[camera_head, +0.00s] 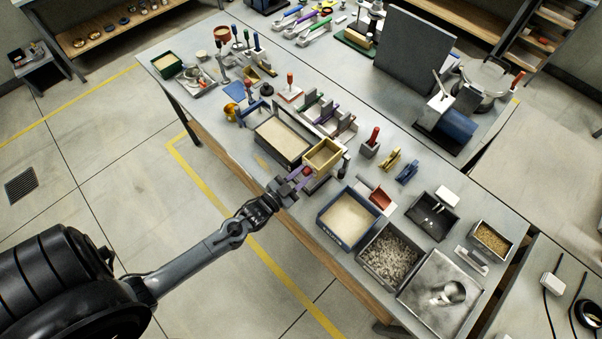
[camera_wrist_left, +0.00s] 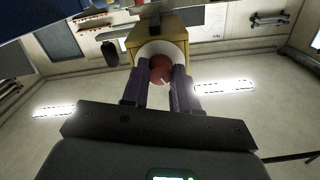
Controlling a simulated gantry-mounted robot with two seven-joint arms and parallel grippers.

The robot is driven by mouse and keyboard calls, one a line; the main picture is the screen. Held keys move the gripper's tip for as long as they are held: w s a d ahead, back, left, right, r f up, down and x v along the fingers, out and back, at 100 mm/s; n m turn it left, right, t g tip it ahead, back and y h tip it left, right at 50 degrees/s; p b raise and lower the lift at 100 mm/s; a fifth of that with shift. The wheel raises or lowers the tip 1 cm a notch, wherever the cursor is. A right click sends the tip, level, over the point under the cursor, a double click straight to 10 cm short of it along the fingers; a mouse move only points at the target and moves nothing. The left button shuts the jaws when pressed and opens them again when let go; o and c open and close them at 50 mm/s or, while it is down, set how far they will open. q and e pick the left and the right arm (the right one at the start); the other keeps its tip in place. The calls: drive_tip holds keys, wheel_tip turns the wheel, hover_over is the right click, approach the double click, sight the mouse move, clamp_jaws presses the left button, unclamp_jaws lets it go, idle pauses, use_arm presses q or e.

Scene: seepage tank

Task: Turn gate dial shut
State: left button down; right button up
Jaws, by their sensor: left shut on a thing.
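The gate dial, a round red knob (camera_head: 307,171), sits on the side of a small yellow box (camera_head: 325,153) near the table's front edge. In the left wrist view the red knob (camera_wrist_left: 160,68) shows between my fingers, in front of a white round face (camera_wrist_left: 161,49) on the yellow box (camera_wrist_left: 159,29). My left gripper (camera_head: 301,175) reaches in from the left and is shut on the knob, one dark purple finger on each side; the gripper also shows in the left wrist view (camera_wrist_left: 160,76). The dial's markings cannot be made out. My right gripper is in neither view.
A sand-filled tray (camera_head: 259,146) stands left of the yellow box. A blue-sided sand bin (camera_head: 327,235) and a gravel bin (camera_head: 366,277) stand to its right. Several hand tools crowd the table behind. The floor before the table is clear.

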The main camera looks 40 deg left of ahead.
use_arm(q)
drive_tip(key=n+p, duration=0.2)
drive_tip(key=n, duration=0.4)
drive_tip(key=shift+r, duration=0.1)
drive_tip(key=n+p, duration=0.1)
drive_tip(key=n, duration=0.2)
drive_tip(key=shift+n+p, duration=0.3)
drive_tip(key=shift+n, duration=0.4)
drive_tip(key=c, duration=0.9)
unclamp_jaws()
drive_tip(key=shift+o, duration=0.2)
drive_tip(key=shift+s, duration=0.1)
drive_tip(key=s+b, duration=0.1)
drive_tip(key=s, duration=0.9)
drive_tip(key=shift+s+a, duration=0.2)
drive_tip(key=shift+s, duration=0.15)
